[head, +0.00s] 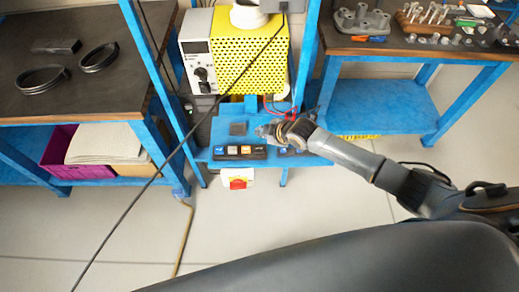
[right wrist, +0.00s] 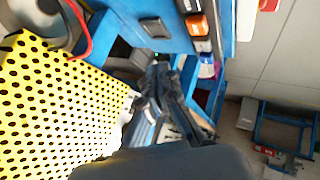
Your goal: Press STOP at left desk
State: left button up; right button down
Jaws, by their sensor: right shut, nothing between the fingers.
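A black button box (head: 262,153) with blue, white and orange buttons lies on the front of a small blue desk (head: 212,165) in the head view. An orange button (right wrist: 196,25) and a white button (right wrist: 203,45) show in the right wrist view. Lettering is too small to read, so I cannot tell which button is STOP. A second box with a blue button (head: 283,149) sits to its right, partly hidden by my right arm. My right gripper (head: 263,132) is shut and empty, above the desk just behind the boxes; contact cannot be judged. My left gripper is out of view.
A yellow perforated machine (head: 255,55) stands behind the desk. A dark square pad (head: 238,128) lies behind the first box. Blue posts and a black cable cross nearby. Workbenches flank both sides; the floor in front is clear.

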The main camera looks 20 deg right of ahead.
jog(key=b, duration=0.5)
send_over(261, 150)
notch_tip(261, 150, down, 6)
jog(key=shift+f, duration=0.2)
jog(key=shift+f+b, duration=0.4)
jog(key=shift+f, duration=0.15)
jog(key=shift+f, duration=0.15)
dwell(0.3)
jog(key=shift+f, duration=0.3)
jog(key=shift+f+b, duration=0.5)
jog(key=shift+b, duration=0.15)
dwell(0.5)
jog(key=shift+r, duration=0.1)
dwell(0.3)
jog(key=shift+r+p, duration=0.85)
